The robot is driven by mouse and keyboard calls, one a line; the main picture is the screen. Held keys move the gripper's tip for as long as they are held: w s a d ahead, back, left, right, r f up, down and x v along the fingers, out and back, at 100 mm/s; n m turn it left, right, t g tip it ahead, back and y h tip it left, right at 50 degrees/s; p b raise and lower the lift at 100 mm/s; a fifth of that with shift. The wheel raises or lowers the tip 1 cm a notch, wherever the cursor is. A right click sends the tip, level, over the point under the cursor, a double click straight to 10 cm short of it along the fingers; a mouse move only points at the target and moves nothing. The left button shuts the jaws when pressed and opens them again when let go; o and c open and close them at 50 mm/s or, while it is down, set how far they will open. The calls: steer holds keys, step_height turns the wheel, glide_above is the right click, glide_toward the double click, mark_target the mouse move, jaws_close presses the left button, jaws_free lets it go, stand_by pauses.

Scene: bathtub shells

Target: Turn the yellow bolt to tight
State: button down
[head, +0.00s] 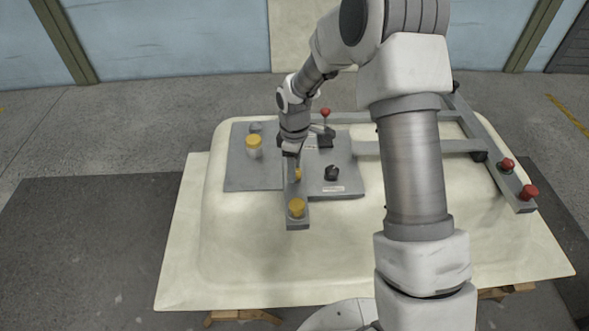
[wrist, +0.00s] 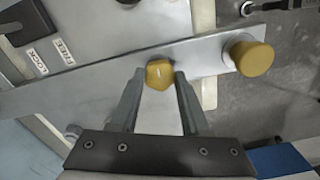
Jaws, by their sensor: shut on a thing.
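The yellow bolt (wrist: 160,75) sits on a grey metal bar (wrist: 95,85) in the wrist view, with a small pale mark on its face. My gripper (wrist: 159,80) is shut on it, one finger on each side. In the head view the bolt (head: 298,174) shows as a small yellow spot beneath my gripper (head: 295,166), partly hidden by it. How tight the bolt is cannot be told.
A larger yellow knob (head: 296,208) stands on the bar's near end, close to my gripper. A yellow-topped piece (head: 254,147), a black knob (head: 332,172) and a red knob (head: 326,113) are around it. Two red knobs (head: 508,165) (head: 529,192) stand at right. The cream shell's front is clear.

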steer(key=m+b, duration=0.1)
steer(key=m, duration=0.3)
steer(key=shift+m, duration=0.3)
steer(key=m+b, duration=0.1)
steer(key=m, duration=0.2)
steer(key=shift+m, duration=0.4)
steer(key=m, duration=0.8)
steer(key=shift+m, duration=0.5)
steer(key=shift+c, duration=1.9)
jaws_free()
step_height(320, 180, up, 18)
steer(key=p, duration=0.1)
steer(key=shift+f+p, duration=0.25)
steer(key=shift+p, duration=0.05)
